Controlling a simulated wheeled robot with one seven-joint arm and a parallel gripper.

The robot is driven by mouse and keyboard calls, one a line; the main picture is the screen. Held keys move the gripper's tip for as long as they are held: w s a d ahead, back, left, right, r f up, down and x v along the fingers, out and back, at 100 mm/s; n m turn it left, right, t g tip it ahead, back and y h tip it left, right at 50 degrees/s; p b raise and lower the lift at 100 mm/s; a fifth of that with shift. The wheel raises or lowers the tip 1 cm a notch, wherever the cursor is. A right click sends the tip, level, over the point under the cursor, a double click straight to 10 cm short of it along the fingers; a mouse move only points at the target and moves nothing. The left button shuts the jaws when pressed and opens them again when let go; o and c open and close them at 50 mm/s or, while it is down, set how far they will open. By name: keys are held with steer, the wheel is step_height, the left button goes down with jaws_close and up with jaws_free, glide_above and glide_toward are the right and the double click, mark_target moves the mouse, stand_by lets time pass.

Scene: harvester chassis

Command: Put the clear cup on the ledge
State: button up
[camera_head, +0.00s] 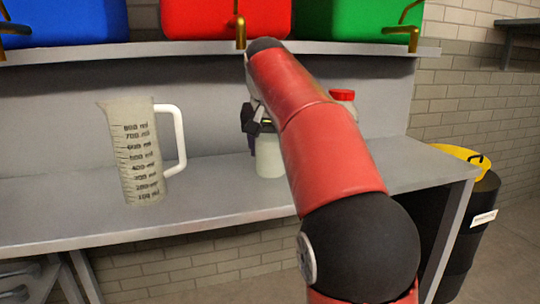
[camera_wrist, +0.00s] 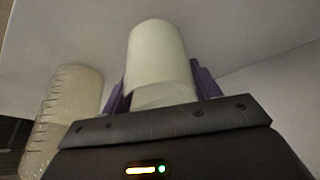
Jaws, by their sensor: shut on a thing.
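A pale, cloudy cup (camera_head: 270,160), apparently the clear cup, is upright at the grey bench, partly hidden by my red arm. My gripper (camera_head: 256,128) is shut on it; its upper part is behind the gripper. In the wrist view the purple fingers of my gripper (camera_wrist: 160,88) hold the cup (camera_wrist: 157,50) from both sides. I cannot tell whether its base touches the bench. A grey ledge (camera_head: 200,50) runs along the wall above the bench.
A measuring jug (camera_head: 140,155) with a white handle stands on the bench (camera_head: 60,220) to the left. A red-capped bottle (camera_head: 343,98) is partly behind my arm. Blue, red (camera_head: 200,18) and green containers with brass taps fill much of the ledge. A black barrel (camera_head: 470,235) stands right.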

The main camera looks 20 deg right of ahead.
steer(key=shift+w+f, duration=0.2)
steer(key=shift+f, duration=0.25)
steer(key=o, duration=1)
steer(key=shift+c, duration=0.2)
steer(key=p+v, duration=0.4)
steer(key=v, duration=0.8)
steer(key=shift+s, duration=0.1)
